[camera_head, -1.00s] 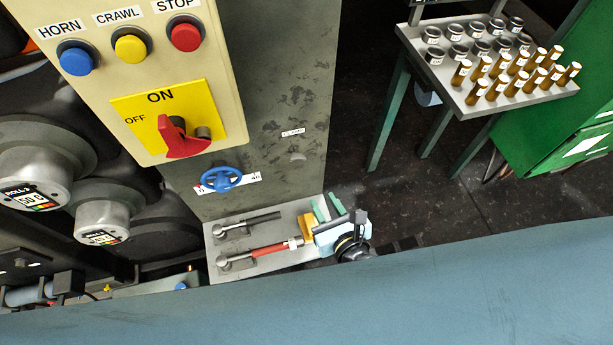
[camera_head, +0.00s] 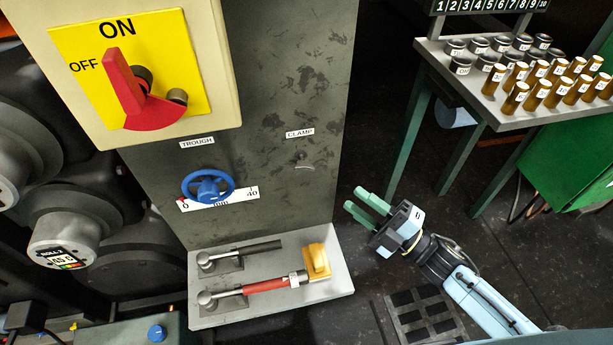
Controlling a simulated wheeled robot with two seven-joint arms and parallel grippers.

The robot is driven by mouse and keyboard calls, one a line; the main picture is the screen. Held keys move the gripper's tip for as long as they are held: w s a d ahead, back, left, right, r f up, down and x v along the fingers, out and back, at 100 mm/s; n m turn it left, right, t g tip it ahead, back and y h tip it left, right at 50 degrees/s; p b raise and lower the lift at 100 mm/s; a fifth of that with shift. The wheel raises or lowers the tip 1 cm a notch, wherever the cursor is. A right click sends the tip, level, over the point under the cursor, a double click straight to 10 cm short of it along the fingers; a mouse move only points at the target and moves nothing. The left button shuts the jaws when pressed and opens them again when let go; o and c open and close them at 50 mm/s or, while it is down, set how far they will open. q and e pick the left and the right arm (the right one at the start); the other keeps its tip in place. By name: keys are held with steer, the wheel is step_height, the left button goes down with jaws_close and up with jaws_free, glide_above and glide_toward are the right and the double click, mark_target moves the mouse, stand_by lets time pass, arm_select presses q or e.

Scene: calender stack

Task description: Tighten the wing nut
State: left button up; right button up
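The wing nut (camera_head: 303,160) is a small grey metal piece on the mottled grey panel, just below the CLAMP label (camera_head: 300,133). How tight it sits cannot be told. My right gripper (camera_head: 354,198), with two green fingers, is below and to the right of the wing nut, clear of the panel's right edge. Its fingers are apart with nothing between them, and they point up and left. It does not touch the wing nut. My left gripper is not in view.
The blue TROUGH handwheel (camera_head: 208,187) is left of the wing nut. Below, a grey shelf (camera_head: 340,283) carries two levers, one with a red grip (camera_head: 265,285), and a yellow block (camera_head: 317,261). A table (camera_head: 485,85) of cans and bottles stands at upper right.

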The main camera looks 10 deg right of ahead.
mark_target(310, 170)
steer(key=shift+n, duration=0.4)
steer(key=x, duration=1.3)
steer(key=shift+a+f, duration=0.1)
steer(key=shift+a, duration=0.1)
steer(key=shift+c, duration=0.3)
jaws_close()
